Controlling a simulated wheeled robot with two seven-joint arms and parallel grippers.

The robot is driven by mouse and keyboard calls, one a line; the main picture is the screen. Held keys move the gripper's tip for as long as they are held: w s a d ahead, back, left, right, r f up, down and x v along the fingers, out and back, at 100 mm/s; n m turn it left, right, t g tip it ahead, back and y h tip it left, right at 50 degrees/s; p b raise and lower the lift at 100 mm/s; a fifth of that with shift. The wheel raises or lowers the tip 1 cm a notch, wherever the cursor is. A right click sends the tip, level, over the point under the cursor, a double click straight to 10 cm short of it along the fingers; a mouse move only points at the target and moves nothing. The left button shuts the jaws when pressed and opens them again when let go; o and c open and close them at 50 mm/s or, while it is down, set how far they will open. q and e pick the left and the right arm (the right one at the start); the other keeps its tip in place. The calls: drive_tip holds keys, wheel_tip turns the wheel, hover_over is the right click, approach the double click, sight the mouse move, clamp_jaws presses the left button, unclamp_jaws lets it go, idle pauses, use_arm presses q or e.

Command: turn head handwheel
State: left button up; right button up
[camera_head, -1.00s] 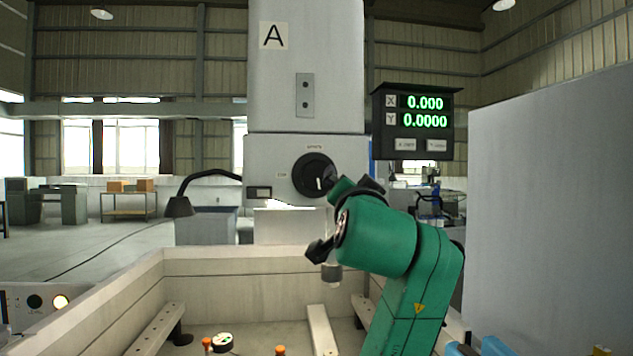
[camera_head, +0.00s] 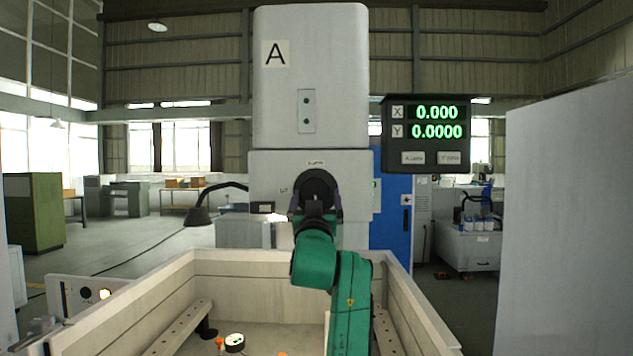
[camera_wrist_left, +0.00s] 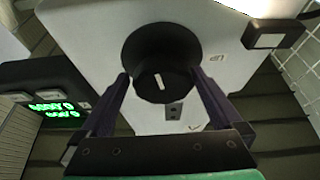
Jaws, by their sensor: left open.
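The head handwheel (camera_head: 316,180) is a round black knob on the front of the grey machine head (camera_head: 262,172) marked A. It faces me and also shows in the left wrist view (camera_wrist_left: 158,52), with a white mark on its raised centre grip. My left gripper (camera_head: 317,205) is at the handwheel, its green arm rising from below. In the left wrist view my left gripper (camera_wrist_left: 160,85) is open, with one dark finger on each side of the centre grip. I cannot tell whether the fingers touch it. The wheel's lower part is hidden by the gripper in the head view.
A pale open tank (camera_head: 225,266) stands below, with a dial gauge (camera_head: 234,342) inside. A black lamp (camera_head: 198,215) is at left, a grey panel (camera_head: 570,220) at right.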

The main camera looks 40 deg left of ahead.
use_arm(q)
drive_tip(key=shift+w+a+r, duration=0.35)
drive_tip(key=shift+w+a, duration=0.05)
drive_tip(key=shift+a, duration=0.3)
drive_tip(key=shift+w+d, duration=0.1)
drive_tip(key=c, duration=1.1)
drive_tip(key=shift+f, duration=0.1)
use_arm(e)
drive_tip(key=shift+d+r, duration=0.2)
drive_tip(key=shift+r, duration=0.2)
drive_tip(key=shift+f, duration=0.1)
